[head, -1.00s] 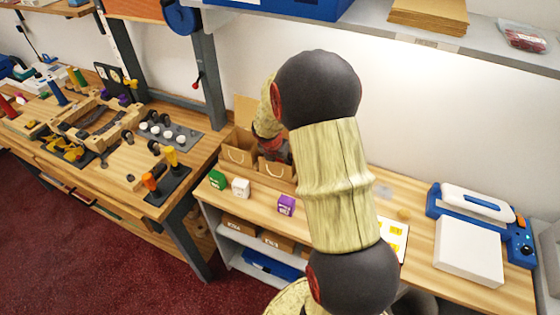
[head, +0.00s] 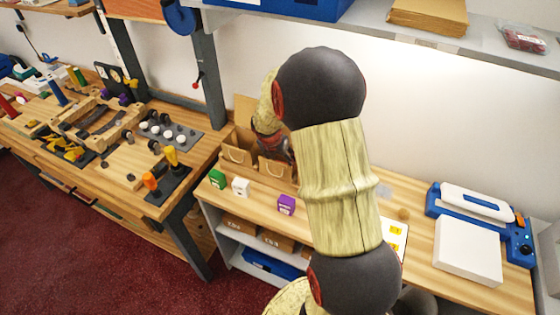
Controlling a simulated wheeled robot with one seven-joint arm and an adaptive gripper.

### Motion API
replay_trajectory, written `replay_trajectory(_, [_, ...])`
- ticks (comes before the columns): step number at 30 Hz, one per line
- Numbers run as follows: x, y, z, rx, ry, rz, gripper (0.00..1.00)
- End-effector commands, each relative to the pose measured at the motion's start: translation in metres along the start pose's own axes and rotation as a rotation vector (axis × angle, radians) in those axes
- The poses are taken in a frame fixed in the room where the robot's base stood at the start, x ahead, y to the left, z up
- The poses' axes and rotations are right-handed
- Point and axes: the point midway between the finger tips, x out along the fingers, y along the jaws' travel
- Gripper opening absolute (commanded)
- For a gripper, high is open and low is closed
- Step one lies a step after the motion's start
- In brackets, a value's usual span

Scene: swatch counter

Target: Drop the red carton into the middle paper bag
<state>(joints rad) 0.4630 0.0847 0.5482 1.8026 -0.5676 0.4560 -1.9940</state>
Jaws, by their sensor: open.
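Brown paper bags stand at the back left of the counter. The left bag (head: 237,156) is open at the top, and another bag (head: 276,170) stands to its right. Any bag further right is hidden behind my arm. My gripper (head: 272,150) is over the bags, partly covered by my own arm, its fingertips hard to make out. It is open. I see no red carton in view; whether it lies inside a bag or behind my arm I cannot tell.
A blue-and-white device (head: 470,245) is at the right. A shelf (head: 375,22) hangs above. A tool bench stands left.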

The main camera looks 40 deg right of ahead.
Motion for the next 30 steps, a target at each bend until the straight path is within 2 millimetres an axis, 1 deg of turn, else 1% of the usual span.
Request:
replay_trajectory(1, [-0.014, 0.001, 0.002, -0.001, -0.003, 0.003, 0.59])
replay_trajectory(6, [-0.052, 0.001, 0.002, -0.001, -0.003, 0.003, 0.59])
replay_trajectory(12, [-0.089, 0.0, 0.001, 0.0, -0.002, 0.002, 0.59])
replay_trajectory(15, [-0.101, 0.001, 0.001, 0.0, -0.001, 0.002, 0.59])
replay_trajectory(20, [-0.113, 0.001, 0.0, 0.007, -0.001, 0.003, 0.59])
replay_trajectory(21, [-0.118, 0.002, -0.002, 0.025, -0.003, 0.007, 0.59])
replay_trajectory(23, [-0.13, 0.004, -0.005, 0.076, -0.004, 0.017, 0.59])
replay_trajectory(25, [-0.151, 0.006, -0.013, 0.184, -0.004, 0.036, 0.59])
replay_trajectory(26, [-0.164, 0.008, -0.018, 0.245, -0.003, 0.05, 0.59])
replay_trajectory(27, [-0.18, 0.009, -0.026, 0.337, 0.002, 0.067, 0.59])
replay_trajectory(29, [-0.208, 0.009, -0.04, 0.492, 0.017, 0.094, 0.59])
replay_trajectory(30, [-0.226, 0.009, -0.051, 0.599, 0.031, 0.113, 0.59])
